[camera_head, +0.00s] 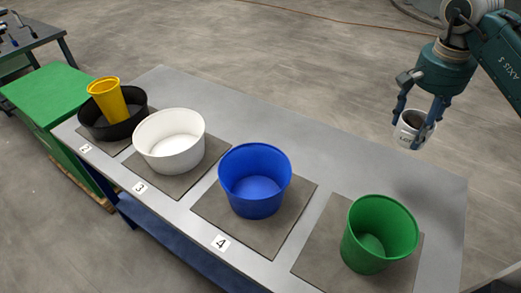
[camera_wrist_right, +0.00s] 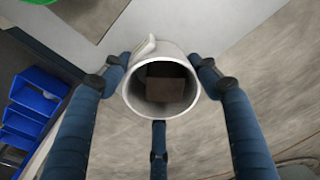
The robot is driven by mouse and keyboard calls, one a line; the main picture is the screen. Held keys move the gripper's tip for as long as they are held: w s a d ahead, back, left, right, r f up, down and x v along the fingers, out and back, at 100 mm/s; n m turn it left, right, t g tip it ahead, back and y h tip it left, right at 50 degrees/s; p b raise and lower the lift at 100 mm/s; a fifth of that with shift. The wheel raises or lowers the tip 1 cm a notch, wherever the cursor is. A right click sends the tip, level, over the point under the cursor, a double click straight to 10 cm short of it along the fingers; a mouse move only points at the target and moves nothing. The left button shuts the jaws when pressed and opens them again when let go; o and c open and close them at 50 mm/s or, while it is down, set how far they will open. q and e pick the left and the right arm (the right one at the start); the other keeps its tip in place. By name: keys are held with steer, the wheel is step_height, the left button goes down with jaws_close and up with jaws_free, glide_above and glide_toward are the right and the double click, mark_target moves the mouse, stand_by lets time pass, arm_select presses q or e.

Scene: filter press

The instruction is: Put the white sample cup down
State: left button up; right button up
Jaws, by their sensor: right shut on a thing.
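The white sample cup (camera_head: 410,134) has dark lettering on its side and brownish contents. My right gripper (camera_head: 418,122) is shut on it and holds it upright in the air, near the far right end of the grey table (camera_head: 330,143). A dark shadow lies on the table below the gripper. In the right wrist view the cup (camera_wrist_right: 162,111) sits between three blue fingers, with a handle at its upper left and a brown square inside. My left gripper is not in view.
On the table stand a green bucket (camera_head: 366,247), a blue bucket (camera_head: 247,199), a white bowl (camera_head: 163,155) and a black bowl (camera_head: 92,128) with a yellow cup (camera_head: 108,103) in it. The table's right end beyond the green bucket is bare. Blue bins (camera_wrist_right: 30,110) show in the wrist view.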

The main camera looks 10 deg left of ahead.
steer(key=shift+r, duration=0.1)
steer(key=shift+a+r, duration=0.1)
steer(key=shift+a, duration=0.2)
step_height(320, 180, down, 2)
steer(key=shift+s+a+f, duration=0.1)
steer(key=shift+s+a, duration=0.05)
step_height(320, 180, down, 13)
steer(key=shift+f+p, duration=0.1)
steer(key=shift+p, duration=1.05)
steer(key=shift+f, duration=0.45)
step_height(320, 180, down, 3)
steer(key=shift+f+p, duration=0.2)
steer(key=shift+p, duration=0.2)
steer(key=shift+f, duration=0.3)
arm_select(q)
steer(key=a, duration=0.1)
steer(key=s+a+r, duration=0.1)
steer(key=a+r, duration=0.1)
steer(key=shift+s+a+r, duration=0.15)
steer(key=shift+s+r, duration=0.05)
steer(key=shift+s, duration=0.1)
arm_select(e)
steer(key=o, duration=1.1)
